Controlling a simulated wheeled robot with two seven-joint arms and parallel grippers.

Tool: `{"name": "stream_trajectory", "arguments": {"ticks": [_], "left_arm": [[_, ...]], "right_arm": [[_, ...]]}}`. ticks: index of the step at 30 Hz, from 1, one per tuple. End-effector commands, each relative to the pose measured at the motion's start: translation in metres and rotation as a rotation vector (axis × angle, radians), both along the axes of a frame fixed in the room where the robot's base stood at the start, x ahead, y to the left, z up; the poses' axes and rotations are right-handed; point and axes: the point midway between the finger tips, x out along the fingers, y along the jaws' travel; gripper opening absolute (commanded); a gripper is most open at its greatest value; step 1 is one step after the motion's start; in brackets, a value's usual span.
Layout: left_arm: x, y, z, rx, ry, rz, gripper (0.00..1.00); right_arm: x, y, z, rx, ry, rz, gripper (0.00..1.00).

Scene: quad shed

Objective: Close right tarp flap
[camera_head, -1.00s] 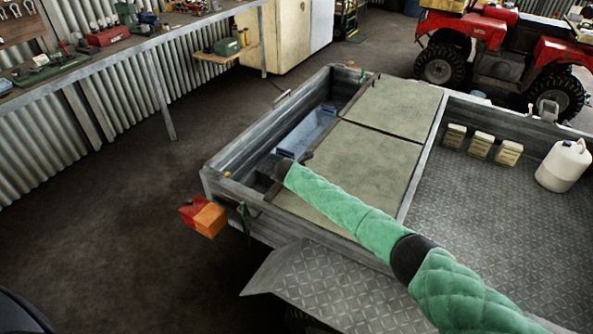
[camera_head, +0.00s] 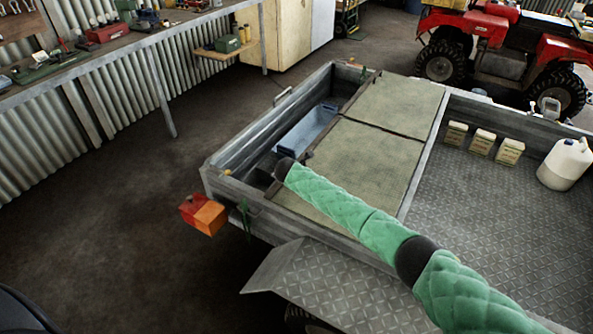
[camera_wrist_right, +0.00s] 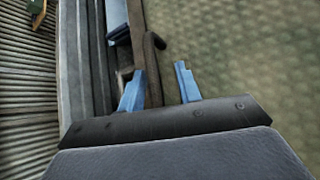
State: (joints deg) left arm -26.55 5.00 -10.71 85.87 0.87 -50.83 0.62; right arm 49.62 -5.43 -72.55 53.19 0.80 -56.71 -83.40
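Two grey-green panels lie flat over part of the trailer, a near one (camera_head: 360,165) and a far one (camera_head: 397,103); I take them for tarp flaps but cannot tell which is called right. My right arm reaches over the near panel from the lower right. Its dark wrist end is at the panel's left edge, and its fingers are hidden in the head view. In the right wrist view my right gripper (camera_wrist_right: 160,80) is open, with blue fingers apart. A dark hooked bar (camera_wrist_right: 154,55) shows between them; contact cannot be told. The panel surface (camera_wrist_right: 240,60) fills the right. My left gripper is not in view.
The trailer's grey side wall (camera_head: 270,112) bounds an open strip holding a blue crate (camera_head: 308,130). White boxes (camera_head: 482,142) and a white jug (camera_head: 565,163) stand on the trailer bed. A workbench (camera_head: 120,48) is at left, a red quad (camera_head: 500,45) behind.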

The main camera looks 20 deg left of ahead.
Motion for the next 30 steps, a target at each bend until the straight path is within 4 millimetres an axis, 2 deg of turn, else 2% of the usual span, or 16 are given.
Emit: {"name": "stream_trajectory", "arguments": {"ticks": [5, 15, 21, 30], "left_arm": [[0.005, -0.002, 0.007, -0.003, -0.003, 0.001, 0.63], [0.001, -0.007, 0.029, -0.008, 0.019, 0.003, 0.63], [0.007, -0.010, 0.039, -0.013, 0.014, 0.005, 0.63], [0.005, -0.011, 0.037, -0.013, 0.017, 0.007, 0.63]], "right_arm": [[-0.017, 0.001, 0.015, 0.004, -0.002, 0.004, 0.34], [-0.045, 0.002, 0.043, 0.006, -0.004, 0.007, 0.34], [-0.051, 0.002, 0.049, 0.005, -0.004, 0.007, 0.34], [-0.051, 0.002, 0.049, 0.005, -0.005, 0.006, 0.34]]}}
